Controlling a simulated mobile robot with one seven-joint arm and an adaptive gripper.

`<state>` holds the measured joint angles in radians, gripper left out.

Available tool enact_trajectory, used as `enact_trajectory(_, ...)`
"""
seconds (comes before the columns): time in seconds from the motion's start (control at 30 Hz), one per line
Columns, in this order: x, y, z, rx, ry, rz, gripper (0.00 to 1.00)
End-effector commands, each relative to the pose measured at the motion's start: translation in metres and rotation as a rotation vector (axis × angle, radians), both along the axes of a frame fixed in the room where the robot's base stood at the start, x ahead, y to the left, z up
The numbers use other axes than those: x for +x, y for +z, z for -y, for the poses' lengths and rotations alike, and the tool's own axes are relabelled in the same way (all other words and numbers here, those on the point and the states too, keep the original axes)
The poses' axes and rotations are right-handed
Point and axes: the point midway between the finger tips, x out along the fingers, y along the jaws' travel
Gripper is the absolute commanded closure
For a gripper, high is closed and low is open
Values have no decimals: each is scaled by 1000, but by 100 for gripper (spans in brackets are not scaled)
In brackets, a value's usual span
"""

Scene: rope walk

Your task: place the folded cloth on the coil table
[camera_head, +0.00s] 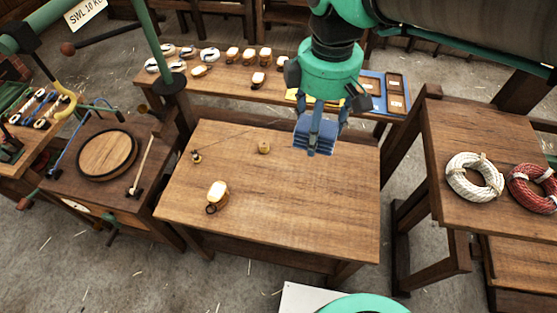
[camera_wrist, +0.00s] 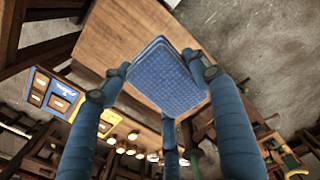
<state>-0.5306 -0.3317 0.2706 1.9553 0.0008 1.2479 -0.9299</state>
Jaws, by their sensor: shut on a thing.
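The folded cloth (camera_head: 312,149) is blue and hangs from my gripper (camera_head: 320,130) above the back right part of the middle wooden table. In the wrist view the cloth (camera_wrist: 165,78) is a flat, tilted pad with its broad face towards the camera, and my blue fingers close around its edges. The coil table (camera_head: 440,125), taken to be the one carrying rope coils, stands at the right. A white rope coil (camera_head: 475,177) and a red rope coil (camera_head: 533,188) lie on it. Its left and back parts are bare.
A long bench (camera_head: 225,85) behind carries several blocks and a blue tray (camera_head: 375,85).

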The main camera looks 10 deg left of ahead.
Motion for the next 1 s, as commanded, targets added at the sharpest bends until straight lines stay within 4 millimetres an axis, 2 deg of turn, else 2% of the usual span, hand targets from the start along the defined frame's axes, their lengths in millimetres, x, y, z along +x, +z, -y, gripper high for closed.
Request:
enact_trajectory(0.23, -40, -9, -12, 0, 113, 0, 66)
enact_trajectory(0.47, -40, -70, -11, -3, 111, -5, 66)
enact_trajectory(0.67, -40, -139, -10, -4, 111, -7, 66)
enact_trajectory(1.0, -41, -280, -10, -5, 110, -9, 66)
